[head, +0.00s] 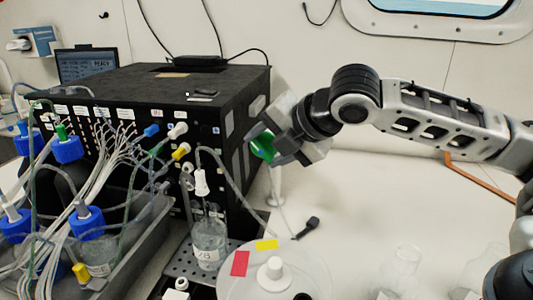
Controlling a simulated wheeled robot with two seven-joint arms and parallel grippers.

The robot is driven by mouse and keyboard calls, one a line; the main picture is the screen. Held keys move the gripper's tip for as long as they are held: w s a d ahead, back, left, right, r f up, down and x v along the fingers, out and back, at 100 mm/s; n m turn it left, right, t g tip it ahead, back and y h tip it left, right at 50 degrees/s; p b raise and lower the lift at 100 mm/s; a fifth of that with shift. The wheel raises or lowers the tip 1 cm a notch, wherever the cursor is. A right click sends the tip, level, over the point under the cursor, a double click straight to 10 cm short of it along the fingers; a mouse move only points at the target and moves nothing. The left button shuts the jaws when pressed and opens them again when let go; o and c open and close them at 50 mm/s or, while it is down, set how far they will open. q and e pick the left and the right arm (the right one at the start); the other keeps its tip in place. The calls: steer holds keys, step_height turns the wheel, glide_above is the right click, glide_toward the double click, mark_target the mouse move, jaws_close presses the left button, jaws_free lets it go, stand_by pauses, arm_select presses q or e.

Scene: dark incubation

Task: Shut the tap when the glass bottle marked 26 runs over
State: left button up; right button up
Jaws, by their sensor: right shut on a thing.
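The glass bottle marked 26 (208,238) stands upright on a dark perforated tray in front of the black box. It looks clear, and a thin tube runs into its neck under a white fitting (201,184). Its liquid level is too faint to tell, and I see no clear spill. My right gripper (267,145) comes in from the right and is shut on the green tap handle (262,146), beside the right side of the box. The gripper hides part of the tap; a pale post (277,186) shows below it. My left gripper is out of view.
The black box (170,100) carries many tubes and coloured connectors. Blue-capped bottles (87,222) crowd the left. A round clear lid (305,270) with red and yellow labels lies in front. Glass flasks (400,268) stand at lower right. The white bench between is mostly clear.

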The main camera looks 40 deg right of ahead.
steer(key=shift+d+f+t+y+b, duration=0.1)
steer(key=shift+f+t+y+b, duration=0.15)
steer(key=shift+t+b, duration=0.5)
steer(key=shift+r+m, duration=0.15)
steer(key=shift+m, duration=0.15)
steer(key=o, duration=1)
steer(key=shift+s, duration=0.1)
steer(key=p+v, duration=0.1)
steer(key=v, duration=1.5)
steer(key=shift+d, duration=0.15)
